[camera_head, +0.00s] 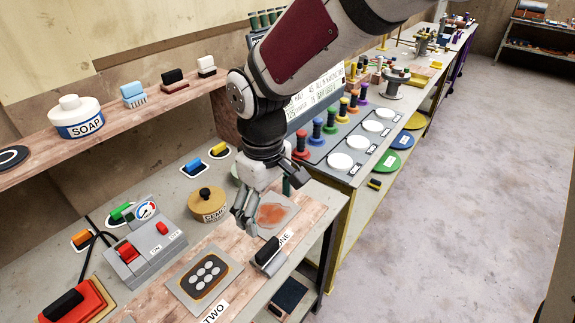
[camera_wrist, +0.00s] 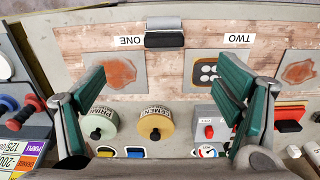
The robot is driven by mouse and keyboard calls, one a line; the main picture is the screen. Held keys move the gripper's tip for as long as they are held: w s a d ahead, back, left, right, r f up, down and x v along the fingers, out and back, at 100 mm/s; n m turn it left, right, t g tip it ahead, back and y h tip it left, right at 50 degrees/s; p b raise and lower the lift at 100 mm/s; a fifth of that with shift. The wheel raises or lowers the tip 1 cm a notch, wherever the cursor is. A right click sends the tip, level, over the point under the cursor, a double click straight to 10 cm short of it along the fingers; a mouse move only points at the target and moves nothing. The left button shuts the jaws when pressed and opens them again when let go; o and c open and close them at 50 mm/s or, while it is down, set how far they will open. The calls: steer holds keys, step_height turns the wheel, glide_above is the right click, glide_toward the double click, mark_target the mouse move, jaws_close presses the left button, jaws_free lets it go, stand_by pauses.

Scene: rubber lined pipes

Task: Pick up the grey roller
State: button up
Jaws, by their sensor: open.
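What looks like the grey roller, a grey block with a black handle (camera_head: 268,254), lies at the front edge of the wooden strip beside the ONE label. In the wrist view the grey roller (camera_wrist: 164,23) is at the top middle, beyond my fingertips. My gripper (camera_head: 246,212) hangs above the bench, to the left of and behind the roller in the head view. In the wrist view my gripper (camera_wrist: 165,82) has its two green-padded fingers wide apart, with nothing between them. The roller is not touched.
A CEMENT pot (camera_head: 208,205), a grey switch box (camera_head: 143,246) and a plate with grey discs (camera_head: 205,279) are nearby. An orange-brown patch (camera_wrist: 114,71) lies beside the roller. A shelf holds a SOAP pot (camera_head: 76,118). Open floor (camera_head: 440,190) lies right.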

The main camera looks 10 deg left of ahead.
mark_target(267, 247)
steer(key=shift+n, duration=0.3)
steer(key=f, duration=0.3)
steer(key=a+f, duration=0.1)
steer(key=f, duration=0.6)
steer(key=shift+s+a, duration=0.15)
steer(key=shift+a, duration=0.1)
steer(key=shift+w+d+f+p, duration=0.15)
steer(key=shift+f+p, duration=0.1)
steer(key=shift+f, duration=1.1)
steer(key=shift+w+d+f+p, duration=0.1)
steer(key=shift+f+p, duration=0.15)
steer(key=shift+f, duration=1.1)
steer(key=shift+c, duration=0.6)
steer(key=shift+s, duration=0.1)
steer(key=c, duration=1.5)
